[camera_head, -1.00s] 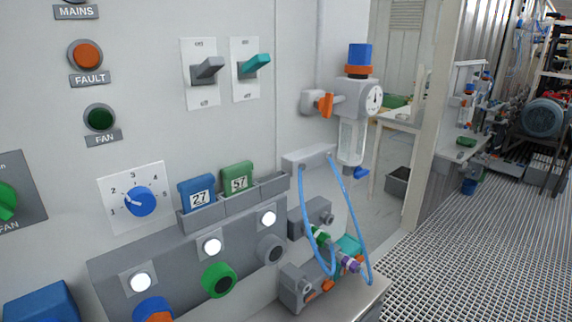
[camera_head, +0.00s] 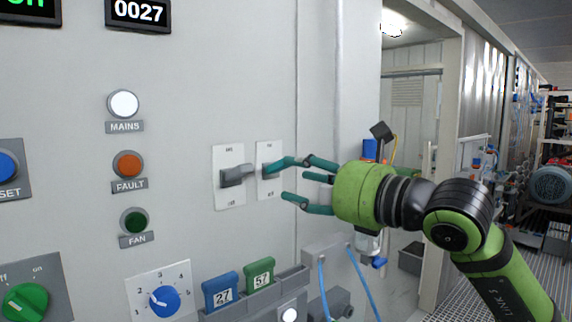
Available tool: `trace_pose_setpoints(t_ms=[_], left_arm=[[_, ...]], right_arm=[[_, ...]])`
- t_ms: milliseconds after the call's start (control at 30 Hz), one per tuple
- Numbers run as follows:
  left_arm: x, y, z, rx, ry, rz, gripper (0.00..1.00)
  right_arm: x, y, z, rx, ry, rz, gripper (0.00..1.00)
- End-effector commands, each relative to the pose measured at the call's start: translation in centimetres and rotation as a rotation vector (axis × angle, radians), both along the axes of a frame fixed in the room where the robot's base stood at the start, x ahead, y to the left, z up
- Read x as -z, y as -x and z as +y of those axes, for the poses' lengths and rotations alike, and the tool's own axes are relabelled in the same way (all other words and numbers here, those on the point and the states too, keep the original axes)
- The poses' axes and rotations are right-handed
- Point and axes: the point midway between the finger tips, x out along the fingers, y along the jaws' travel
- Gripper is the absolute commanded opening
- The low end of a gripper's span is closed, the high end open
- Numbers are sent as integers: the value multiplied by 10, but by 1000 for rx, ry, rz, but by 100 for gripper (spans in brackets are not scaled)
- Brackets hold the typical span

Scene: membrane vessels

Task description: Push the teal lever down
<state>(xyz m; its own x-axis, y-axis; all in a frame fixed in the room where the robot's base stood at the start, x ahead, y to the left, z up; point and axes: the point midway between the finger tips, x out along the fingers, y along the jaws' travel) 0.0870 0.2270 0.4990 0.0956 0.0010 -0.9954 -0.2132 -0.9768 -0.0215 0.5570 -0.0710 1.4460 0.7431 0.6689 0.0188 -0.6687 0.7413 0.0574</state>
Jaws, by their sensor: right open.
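The teal lever (camera_head: 272,168) sticks out from the right one of two white switch plates on the grey panel. It points out to the right, and my gripper's upper finger overlaps it, so I cannot tell the lever's exact tilt or whether they touch. My right gripper (camera_head: 285,180) is open in front of this plate, with its dark teal upper finger at the lever's height and its lower finger below it. My left gripper is not in view.
A grey lever (camera_head: 236,175) sits on the plate just left. Below are a blue tag (camera_head: 221,292) and a green tag (camera_head: 259,275) in a grey holder. Indicator lamps (camera_head: 127,164) run down the left. A filter unit stands partly hidden behind my right gripper.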

Motion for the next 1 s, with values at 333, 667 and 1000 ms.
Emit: trace_pose_setpoints(t_ms=[333, 667, 1000], left_arm=[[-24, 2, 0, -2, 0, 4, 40], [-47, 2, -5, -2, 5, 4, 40], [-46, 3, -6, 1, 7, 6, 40]], right_arm=[[-17, -31, -3, 107, 59, -17, 49], [-15, -63, 20, 105, 56, -20, 49], [-12, -65, 22, 105, 57, -20, 37]])
